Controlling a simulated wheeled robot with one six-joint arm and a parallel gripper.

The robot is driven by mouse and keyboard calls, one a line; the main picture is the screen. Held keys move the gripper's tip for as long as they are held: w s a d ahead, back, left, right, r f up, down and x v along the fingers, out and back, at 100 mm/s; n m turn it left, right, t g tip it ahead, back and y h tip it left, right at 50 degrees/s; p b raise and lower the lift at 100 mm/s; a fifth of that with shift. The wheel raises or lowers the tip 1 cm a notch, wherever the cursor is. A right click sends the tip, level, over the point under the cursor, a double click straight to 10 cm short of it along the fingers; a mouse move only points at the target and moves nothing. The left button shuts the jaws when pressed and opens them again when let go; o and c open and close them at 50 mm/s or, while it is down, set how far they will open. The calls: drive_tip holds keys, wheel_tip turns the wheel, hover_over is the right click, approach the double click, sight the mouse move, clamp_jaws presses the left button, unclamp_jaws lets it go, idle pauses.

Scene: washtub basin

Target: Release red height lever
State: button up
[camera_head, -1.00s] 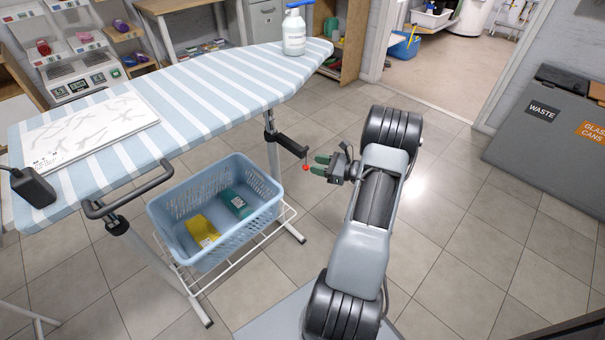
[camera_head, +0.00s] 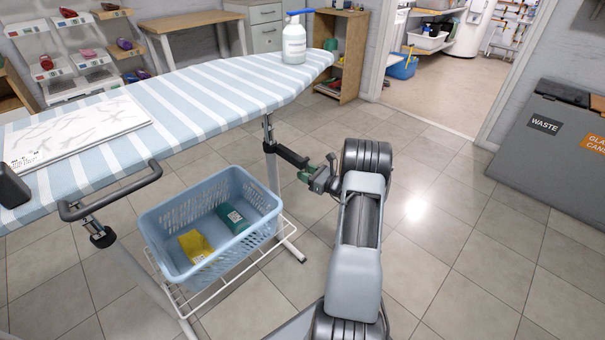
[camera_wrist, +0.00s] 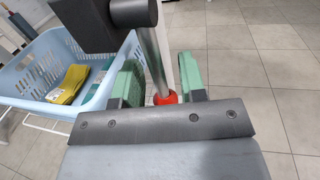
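The height lever is a thin metal rod with a red knob (camera_wrist: 166,98), hanging from a black bracket under the ironing board. The bracket (camera_head: 292,157) juts out from the board's leg in the head view, and shows at the top of the wrist view (camera_wrist: 97,25). My gripper (camera_wrist: 160,86) has two green fingers, spread apart, with the rod and red knob between them. A gap shows on each side of the knob. In the head view my gripper (camera_head: 309,174) is at the bracket's end, and the red knob is hidden there.
The striped ironing board (camera_head: 190,92) lies above and left, with a white spray bottle (camera_head: 294,42) on it. A blue basket (camera_head: 160,235) holding yellow and green packs stands on the lower rack. The tiled floor to the right is clear up to the grey waste bin (camera_head: 545,150).

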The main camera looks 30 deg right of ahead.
drive_tip(key=shift+x, duration=0.95)
clamp_jaws()
drive_tip(key=shift+d, duration=0.1)
